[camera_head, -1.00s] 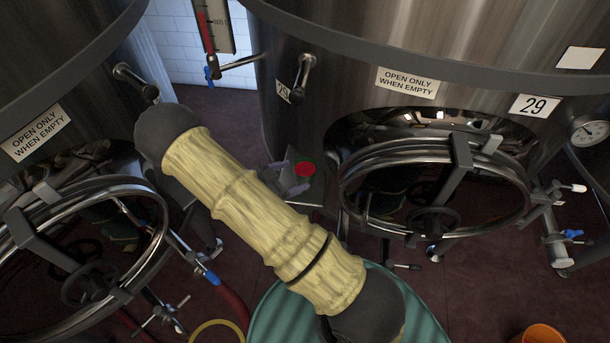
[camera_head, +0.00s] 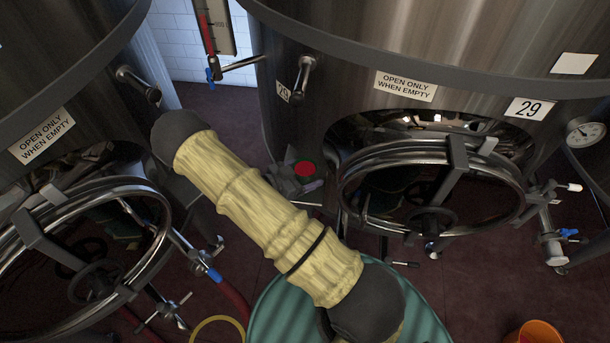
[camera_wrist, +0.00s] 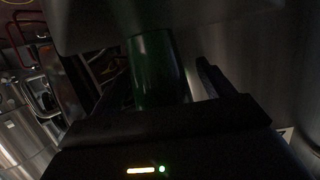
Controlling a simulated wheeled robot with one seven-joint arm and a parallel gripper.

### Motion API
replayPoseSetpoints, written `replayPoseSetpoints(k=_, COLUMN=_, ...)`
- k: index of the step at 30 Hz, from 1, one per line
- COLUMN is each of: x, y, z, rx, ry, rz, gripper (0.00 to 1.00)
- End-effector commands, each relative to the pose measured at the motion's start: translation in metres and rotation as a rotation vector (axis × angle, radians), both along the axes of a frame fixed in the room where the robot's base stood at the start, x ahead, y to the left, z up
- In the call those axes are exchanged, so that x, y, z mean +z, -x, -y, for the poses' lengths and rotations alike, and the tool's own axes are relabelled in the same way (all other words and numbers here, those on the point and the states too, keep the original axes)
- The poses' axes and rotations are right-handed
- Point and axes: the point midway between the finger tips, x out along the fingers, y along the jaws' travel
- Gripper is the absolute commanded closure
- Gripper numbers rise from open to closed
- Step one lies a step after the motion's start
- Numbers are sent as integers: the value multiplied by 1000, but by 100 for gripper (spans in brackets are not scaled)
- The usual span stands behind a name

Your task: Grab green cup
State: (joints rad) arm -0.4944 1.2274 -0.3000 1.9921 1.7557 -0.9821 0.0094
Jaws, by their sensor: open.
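A dark green cup (camera_wrist: 158,70) stands out just beyond the gripper body in the wrist view, slightly left of the right-hand finger. My gripper (camera_wrist: 150,82) is open, with its dark finger on the right side of the cup. The other finger is hard to make out in the dark, and I cannot tell whether either touches the cup. In the head view my gripper end (camera_head: 300,180) is small and dark beyond my arm, near a red disc (camera_head: 304,169). I cannot make out the cup there.
Large steel tanks stand at left (camera_head: 60,70) and right (camera_head: 330,75), with round hatches (camera_head: 435,185) and valves jutting out. A teal drum (camera_head: 270,310) is below my arm, and an orange bucket (camera_head: 538,332) is at lower right. Dark red floor (camera_head: 480,290) shows between them.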

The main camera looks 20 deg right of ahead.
Motion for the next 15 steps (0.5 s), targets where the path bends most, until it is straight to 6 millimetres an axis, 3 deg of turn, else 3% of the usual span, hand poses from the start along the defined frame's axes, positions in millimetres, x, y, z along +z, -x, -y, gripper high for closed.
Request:
replayPoseSetpoints(k=4, x=0, y=0, z=0, rx=0, ry=0, rz=0, gripper=20)
replayPoseSetpoints(k=12, x=0, y=0, z=0, rx=0, ry=0, rz=0, gripper=71)
replayPoseSetpoints(k=15, x=0, y=0, z=0, rx=0, ry=0, rz=0, gripper=75)
